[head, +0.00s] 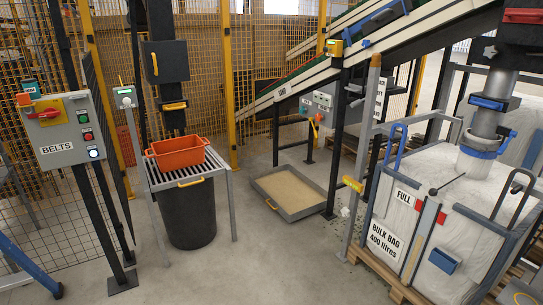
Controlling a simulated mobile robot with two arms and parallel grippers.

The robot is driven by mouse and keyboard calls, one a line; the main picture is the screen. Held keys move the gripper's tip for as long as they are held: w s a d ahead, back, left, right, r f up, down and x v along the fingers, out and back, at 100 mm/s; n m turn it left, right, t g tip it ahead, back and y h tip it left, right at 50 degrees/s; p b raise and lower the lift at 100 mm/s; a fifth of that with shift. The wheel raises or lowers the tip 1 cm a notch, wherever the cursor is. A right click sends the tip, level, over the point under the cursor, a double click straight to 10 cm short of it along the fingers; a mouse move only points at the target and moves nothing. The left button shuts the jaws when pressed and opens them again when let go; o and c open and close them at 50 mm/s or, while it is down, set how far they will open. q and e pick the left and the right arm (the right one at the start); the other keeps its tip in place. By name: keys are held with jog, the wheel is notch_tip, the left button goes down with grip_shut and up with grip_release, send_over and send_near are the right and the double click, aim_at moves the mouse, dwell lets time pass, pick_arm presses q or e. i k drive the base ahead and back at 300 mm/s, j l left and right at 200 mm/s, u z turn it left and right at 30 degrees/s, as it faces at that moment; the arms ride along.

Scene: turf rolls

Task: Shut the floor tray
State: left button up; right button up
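The floor tray (313,212) is a shallow grey metal tray on the concrete floor, near the middle of the head view. It holds a flat layer of tan, sand-like material. The tray sticks out into the open floor, left of a dark post under the sloping conveyor. Neither of my grippers can be made out in the head view.
An orange crate (178,154) sits on a slatted stand over a black bin (188,220), left of the tray. A full bulk bag (402,232) on a wooden pallet stands at right. The conveyor (310,75) slopes overhead. Floor in front of the tray is clear.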

aim_at(287, 191)
jog(key=i+l+z, duration=0.1)
jog(key=i, duration=1.95)
